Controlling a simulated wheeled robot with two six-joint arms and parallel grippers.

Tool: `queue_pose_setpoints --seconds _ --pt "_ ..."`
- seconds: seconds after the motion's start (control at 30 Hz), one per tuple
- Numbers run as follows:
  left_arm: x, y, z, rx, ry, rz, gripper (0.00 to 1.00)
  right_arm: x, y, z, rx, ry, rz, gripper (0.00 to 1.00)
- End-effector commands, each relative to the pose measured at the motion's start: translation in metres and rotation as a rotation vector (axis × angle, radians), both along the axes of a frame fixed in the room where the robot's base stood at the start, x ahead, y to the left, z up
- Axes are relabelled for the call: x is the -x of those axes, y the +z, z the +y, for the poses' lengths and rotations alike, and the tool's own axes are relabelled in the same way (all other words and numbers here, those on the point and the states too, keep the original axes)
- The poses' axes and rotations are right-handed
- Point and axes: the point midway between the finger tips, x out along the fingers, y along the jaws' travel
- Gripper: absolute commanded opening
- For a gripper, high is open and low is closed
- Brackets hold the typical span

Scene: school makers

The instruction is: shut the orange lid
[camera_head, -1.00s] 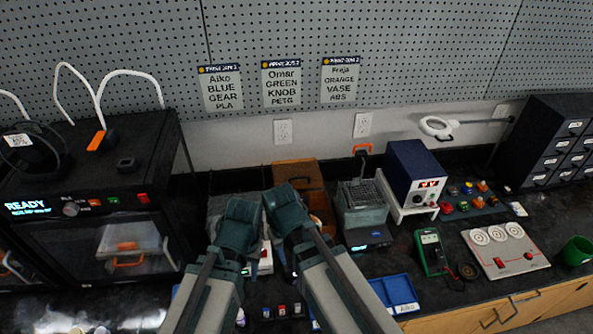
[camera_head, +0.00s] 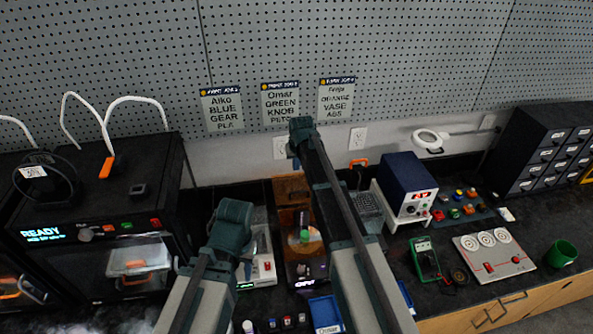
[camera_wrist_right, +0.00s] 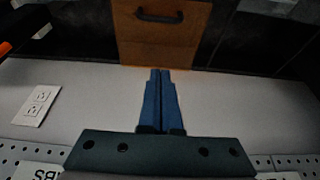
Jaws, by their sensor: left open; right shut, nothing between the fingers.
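The orange lid (camera_head: 286,190) stands raised at the back of a dark machine (camera_head: 303,273) in the head view, partly hidden by my right arm. In the right wrist view the orange lid (camera_wrist_right: 161,48) fills the top middle, with a dark handle (camera_wrist_right: 160,17). My right gripper (camera_head: 301,124) is shut and empty, held high by the lid. In the wrist view its blue fingertips (camera_wrist_right: 160,71) overlap the lid's near edge; I cannot tell whether they touch. My left gripper (camera_head: 234,212) is open, left of the machine.
A green object (camera_head: 304,236) shows inside the machine. A scale-like device (camera_head: 262,270) is on its left, a blue power supply (camera_head: 408,185) on its right. A black printer (camera_head: 100,215) stands at left. The pegboard wall (camera_head: 420,70) is behind.

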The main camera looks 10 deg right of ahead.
Motion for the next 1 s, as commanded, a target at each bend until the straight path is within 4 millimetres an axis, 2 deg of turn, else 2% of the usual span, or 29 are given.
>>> queue_pose_setpoints --seconds 0.03,0.63,0.67,0.7,0.8,1.0 --pt "0.000 -0.009 0.000 0.000 -0.001 0.000 0.42 -0.002 -0.009 0.000 0.000 0.000 0.000 0.00" --pt "0.000 -0.092 0.000 -0.002 -0.009 0.000 0.42 -0.032 -0.092 0.000 0.000 0.001 0.001 0.00" --pt "0.000 -0.093 0.000 -0.002 -0.009 0.000 0.42 -0.029 -0.093 0.000 0.000 0.001 0.001 0.00" --pt "0.000 -0.089 0.000 -0.002 -0.009 0.000 0.42 -0.014 -0.089 0.000 0.000 0.001 0.001 0.00" --pt "0.000 -0.091 0.000 -0.002 -0.009 0.000 0.42 0.001 -0.091 0.000 0.000 0.001 0.001 0.00" --pt "0.000 -0.092 0.000 -0.002 -0.009 0.000 0.42 0.009 -0.092 0.000 0.000 0.001 0.001 0.00"
